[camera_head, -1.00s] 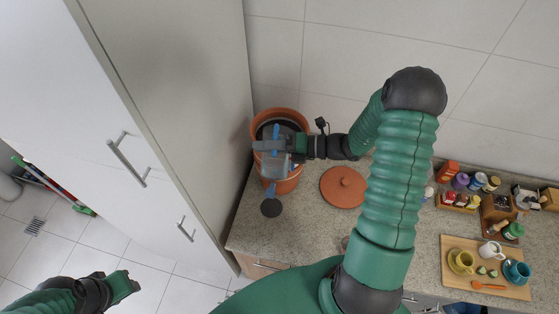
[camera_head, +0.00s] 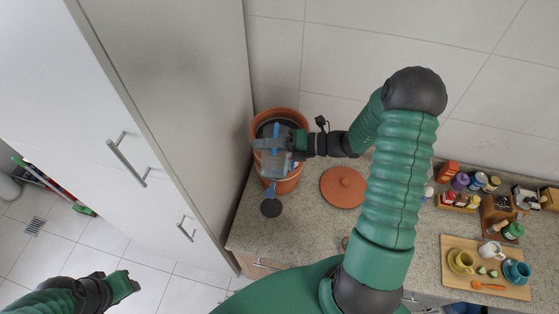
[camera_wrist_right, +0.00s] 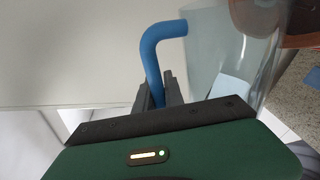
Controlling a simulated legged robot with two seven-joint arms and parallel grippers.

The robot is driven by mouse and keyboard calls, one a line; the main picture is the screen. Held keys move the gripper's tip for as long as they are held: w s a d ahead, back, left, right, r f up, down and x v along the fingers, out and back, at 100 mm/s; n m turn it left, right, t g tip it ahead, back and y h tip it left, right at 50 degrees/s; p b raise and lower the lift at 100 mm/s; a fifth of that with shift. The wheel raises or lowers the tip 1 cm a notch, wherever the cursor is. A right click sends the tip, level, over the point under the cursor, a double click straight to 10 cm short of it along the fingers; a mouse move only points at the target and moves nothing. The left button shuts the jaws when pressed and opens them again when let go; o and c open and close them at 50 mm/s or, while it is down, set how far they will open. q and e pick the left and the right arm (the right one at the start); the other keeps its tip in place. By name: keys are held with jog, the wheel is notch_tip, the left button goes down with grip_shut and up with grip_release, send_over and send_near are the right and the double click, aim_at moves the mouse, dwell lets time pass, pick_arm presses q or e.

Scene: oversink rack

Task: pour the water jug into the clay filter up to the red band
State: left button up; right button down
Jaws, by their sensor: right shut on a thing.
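My right gripper (camera_head: 266,144) is shut on the blue handle of the clear water jug (camera_head: 277,164) and holds it over the clay filter (camera_head: 290,184). In the right wrist view, the fingers (camera_wrist_right: 160,92) close around the handle, and the clear jug wall (camera_wrist_right: 212,50) is beside it. The filter's rim (camera_wrist_right: 300,41) shows at the upper right there. The filter is an open terracotta pot with a dark inside, partly covered by the gripper and jug. I cannot make out the red band or the water level. My left gripper (camera_head: 128,287) is at the lower left, away from the counter.
A terracotta lid (camera_head: 343,187) lies on the counter right of the filter. A dark round disc (camera_head: 271,208) is in front of the filter. A tall cabinet (camera_head: 190,100) stands close on the left. A wooden board (camera_head: 455,285) with cups lies at the right.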

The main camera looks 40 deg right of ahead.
aim_at(264, 166)
dwell(0.4)
jog(key=shift+s+a+f+n+t+b, duration=0.35)
jog(key=shift+f+n+b, duration=0.3)
jog(key=shift+b, duration=0.3)
jog(key=shift+s+a+f+n+b, duration=0.2)
jog(key=shift+s+n+b, duration=0.1)
jog(key=shift+n+b, duration=0.05)
jog(key=shift+s+a, duration=0.1)
jog(key=shift+s, duration=0.05)
jog(key=shift+r, duration=0.15)
jog(key=n+b, duration=0.1)
jog(key=b, duration=0.1)
jog(key=f+n+t+b, duration=0.1)
jog(key=n+b, duration=0.1)
jog(key=s+f+n+b, duration=0.1)
jog(key=n+b, duration=0.1)
jog(key=shift+a+h, duration=0.35)
jog(key=shift+h, duration=0.05)
jog(key=shift+a+n+b, duration=0.1)
jog(key=shift+n+b, duration=0.2)
jog(key=shift+b, duration=0.05)
jog(key=shift+r+t, duration=0.1)
jog(key=shift+t, duration=0.25)
jog(key=shift+r+n, duration=0.1)
jog(key=shift+n, duration=0.2)
